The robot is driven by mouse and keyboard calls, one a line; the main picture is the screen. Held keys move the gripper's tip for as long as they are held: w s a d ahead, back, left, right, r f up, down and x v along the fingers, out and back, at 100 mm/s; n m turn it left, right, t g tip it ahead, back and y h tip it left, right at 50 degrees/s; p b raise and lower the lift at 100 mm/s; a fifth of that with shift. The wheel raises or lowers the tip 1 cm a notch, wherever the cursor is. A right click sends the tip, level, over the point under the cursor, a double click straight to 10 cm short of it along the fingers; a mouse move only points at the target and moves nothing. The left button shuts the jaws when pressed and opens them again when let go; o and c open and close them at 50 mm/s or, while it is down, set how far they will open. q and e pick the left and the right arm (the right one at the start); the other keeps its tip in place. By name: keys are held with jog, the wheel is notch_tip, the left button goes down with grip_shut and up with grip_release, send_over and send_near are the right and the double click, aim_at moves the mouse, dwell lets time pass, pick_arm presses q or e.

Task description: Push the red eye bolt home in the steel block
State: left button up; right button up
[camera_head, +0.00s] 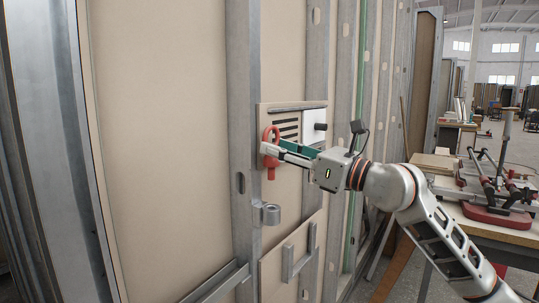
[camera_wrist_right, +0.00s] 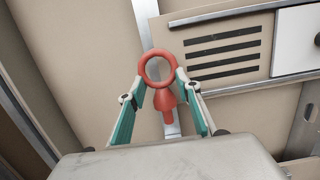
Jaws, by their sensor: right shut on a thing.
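The red eye bolt (camera_head: 271,172) hangs upright in the head view, ring up and shank down, in front of the wall. My right gripper (camera_head: 267,147) reaches in from the right and is shut on it. In the right wrist view the ring of the eye bolt (camera_wrist_right: 165,100) stands up between the green-sided fingers of the gripper (camera_wrist_right: 160,82). The steel block (camera_head: 271,214), a short grey rounded piece with a dark opening on top, sits on the metal stud below the bolt. The bolt's lower end is apart from the block. My left gripper is not in view.
A slotted panel (camera_head: 262,113) with a white plate (camera_head: 314,124) is on the wall behind the gripper. Vertical metal studs (camera_head: 242,60) frame the wall. A lower board (camera_head: 270,275) carries metal strips. A workbench (camera_head: 505,234) with red-based tools stands at right.

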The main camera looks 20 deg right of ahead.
aim_at(274, 171)
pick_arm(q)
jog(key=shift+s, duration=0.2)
pick_arm(e)
jog(key=shift+s+r, duration=0.1)
jog(key=shift+s, duration=0.05)
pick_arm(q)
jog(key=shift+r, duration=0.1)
pick_arm(e)
jog(key=shift+f+b, duration=1.25)
jog(key=shift+f, duration=1.75)
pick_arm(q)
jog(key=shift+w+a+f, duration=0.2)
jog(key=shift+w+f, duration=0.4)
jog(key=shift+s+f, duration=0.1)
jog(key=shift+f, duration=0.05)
